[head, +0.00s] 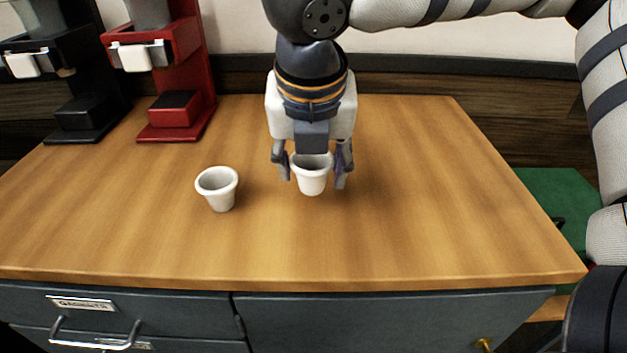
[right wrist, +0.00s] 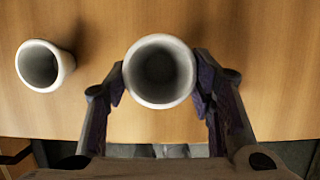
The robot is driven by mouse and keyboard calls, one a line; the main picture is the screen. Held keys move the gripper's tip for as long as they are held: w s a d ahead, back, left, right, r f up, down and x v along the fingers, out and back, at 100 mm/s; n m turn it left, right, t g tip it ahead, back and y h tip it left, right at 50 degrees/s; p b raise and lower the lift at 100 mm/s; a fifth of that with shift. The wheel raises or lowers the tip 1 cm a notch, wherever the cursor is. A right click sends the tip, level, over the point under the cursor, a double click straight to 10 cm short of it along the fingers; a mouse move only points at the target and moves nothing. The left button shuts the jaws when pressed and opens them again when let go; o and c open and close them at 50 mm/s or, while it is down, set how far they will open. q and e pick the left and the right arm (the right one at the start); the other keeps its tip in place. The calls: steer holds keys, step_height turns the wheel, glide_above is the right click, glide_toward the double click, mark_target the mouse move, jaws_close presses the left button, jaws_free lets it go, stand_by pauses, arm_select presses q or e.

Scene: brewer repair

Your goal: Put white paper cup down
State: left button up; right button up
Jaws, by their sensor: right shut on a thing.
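A white paper cup (head: 312,180) is between the fingers of my right gripper (head: 312,178), which comes down from above and is shut on it. The cup is upright, over the middle of the wooden table; whether its base touches the wood I cannot tell. In the right wrist view the held cup (right wrist: 159,100) shows its open, empty mouth between the two fingers (right wrist: 160,88). A second white cup (head: 218,189) stands upright on the table to the left, apart from the gripper; it also shows in the right wrist view (right wrist: 44,66). My left gripper is not in view.
A red brewer (head: 180,115) and a black brewer (head: 88,112) stand at the back left of the wooden table (head: 400,230). Grey drawers (head: 130,300) lie under the front edge. The table's right side is clear.

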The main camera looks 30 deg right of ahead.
mark_target(315, 183)
steer(key=shift+d+f, duration=0.15)
steer(key=shift+f, duration=0.75)
steer(key=shift+d+f, duration=0.15)
steer(key=shift+f, duration=0.75)
steer(key=shift+f, duration=0.1)
steer(key=o, duration=0.7)
steer(key=v, duration=1.2)
